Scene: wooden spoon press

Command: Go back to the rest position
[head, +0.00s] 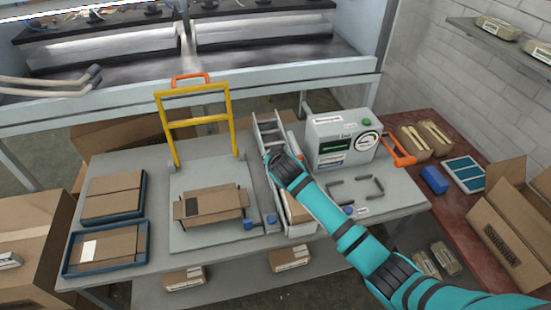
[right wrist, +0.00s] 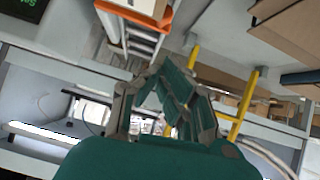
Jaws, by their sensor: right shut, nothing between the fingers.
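My teal right arm comes in from the lower right of the head view, and its wrist end (head: 280,163) hangs over the middle of the grey workbench (head: 160,228). In the right wrist view my right gripper (right wrist: 175,68) is shut and empty. Its fingers show in front of a yellow frame and an orange-edged part, apart from them as far as I can tell. My left gripper is not in the head view.
A yellow press frame (head: 197,123) stands behind cardboard pieces (head: 212,203). A grey machine (head: 340,142) with a green screen stands right of my wrist. Trays of cardboard (head: 107,245) lie at left. An open carton (head: 512,225) stands at right.

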